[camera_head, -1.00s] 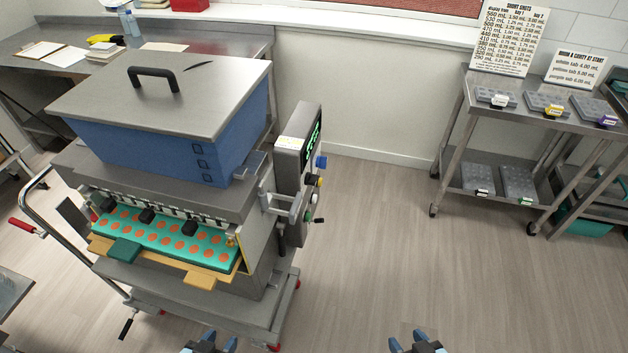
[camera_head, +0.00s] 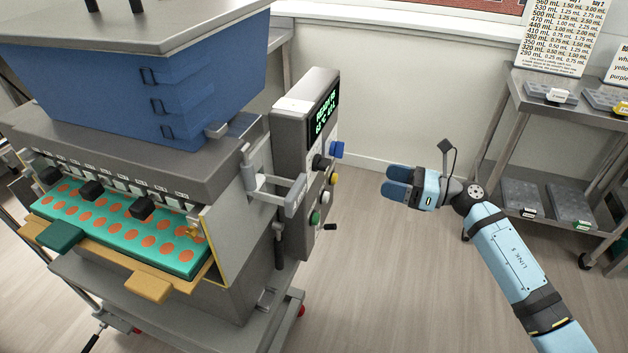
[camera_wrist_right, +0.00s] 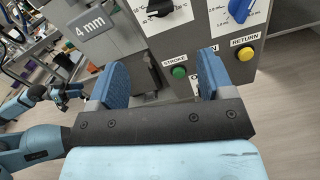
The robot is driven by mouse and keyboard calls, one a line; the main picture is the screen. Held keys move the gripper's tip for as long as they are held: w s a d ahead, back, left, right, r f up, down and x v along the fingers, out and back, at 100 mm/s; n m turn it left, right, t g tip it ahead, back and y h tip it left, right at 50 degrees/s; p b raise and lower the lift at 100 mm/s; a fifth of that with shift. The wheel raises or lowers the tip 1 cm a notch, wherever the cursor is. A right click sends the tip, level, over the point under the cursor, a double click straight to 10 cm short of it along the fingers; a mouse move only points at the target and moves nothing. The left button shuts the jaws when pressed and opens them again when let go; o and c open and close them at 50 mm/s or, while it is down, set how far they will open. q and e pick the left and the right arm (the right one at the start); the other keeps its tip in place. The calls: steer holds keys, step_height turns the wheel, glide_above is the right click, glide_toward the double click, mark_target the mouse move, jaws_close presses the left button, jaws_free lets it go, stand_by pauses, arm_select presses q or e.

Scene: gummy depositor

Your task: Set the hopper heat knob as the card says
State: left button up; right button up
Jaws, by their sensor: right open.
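The control box (camera_head: 291,165) stands on the depositor's right side, with a lit green display (camera_head: 324,114). Its panel carries a black knob (camera_head: 320,162) and a blue knob (camera_head: 338,149). In the right wrist view the black knob (camera_wrist_right: 165,9) and blue knob (camera_wrist_right: 240,10) have printed scales, cut off at the top; I cannot read which is hopper heat. My right gripper (camera_head: 396,183) is open and empty, right of the panel and apart from it. Its two blue fingers (camera_wrist_right: 163,80) frame the lower panel. Part of my left arm shows at the left of the wrist view; its jaws are unclear.
A small lever (camera_head: 330,227) sticks out beneath. A large chart card (camera_head: 560,35) stands on the steel rack at right. Floor between rack and machine is clear.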

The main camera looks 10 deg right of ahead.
mark_target(329, 166)
steer(key=shift+n, duration=0.3)
steer(key=x, duration=1.4)
steer(key=shift+f, duration=0.1)
steer(key=c, duration=0.9)
